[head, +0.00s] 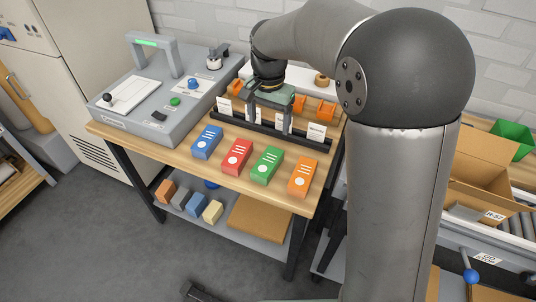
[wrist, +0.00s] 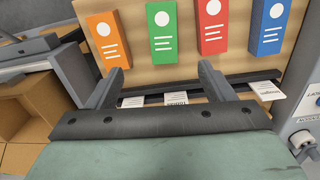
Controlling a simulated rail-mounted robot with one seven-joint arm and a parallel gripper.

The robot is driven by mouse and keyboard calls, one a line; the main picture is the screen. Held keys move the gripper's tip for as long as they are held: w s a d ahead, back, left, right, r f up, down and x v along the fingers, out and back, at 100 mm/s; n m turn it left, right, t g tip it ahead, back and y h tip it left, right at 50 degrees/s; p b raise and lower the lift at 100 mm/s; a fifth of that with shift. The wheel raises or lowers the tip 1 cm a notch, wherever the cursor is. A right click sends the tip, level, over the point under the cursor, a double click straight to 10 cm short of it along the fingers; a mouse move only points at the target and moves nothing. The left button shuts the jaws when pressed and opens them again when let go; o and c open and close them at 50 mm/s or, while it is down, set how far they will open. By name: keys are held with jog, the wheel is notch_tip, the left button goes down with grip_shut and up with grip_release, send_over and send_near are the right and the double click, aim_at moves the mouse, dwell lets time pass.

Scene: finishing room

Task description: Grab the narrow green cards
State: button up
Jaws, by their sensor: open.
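The green card pack (head: 266,165), a narrow upright-printed block with a white circle and lines, lies on the wooden bench between the red and orange packs. In the wrist view the green pack (wrist: 162,31) is beyond the fingertips, roughly in line with the gap between them. My gripper (head: 268,118) is open and empty above the black rack, behind the row of packs. Its two fingers also show in the wrist view (wrist: 161,70), apart from the packs.
Blue (head: 207,142), red (head: 237,157) and orange (head: 303,177) packs flank the green one. A black rack (head: 236,119) holding white labels stands behind them. A grey machine (head: 150,110) is at left. The bench's front strip is clear.

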jog(key=p, duration=0.1)
send_over(268, 161)
notch_tip(268, 161, down, 11)
jog(key=shift+s, duration=0.1)
jog(key=shift+w+f+p, duration=0.2)
jog(key=shift+f+p, duration=0.6)
jog(key=shift+f, duration=2.3)
jog(key=c, duration=1.2)
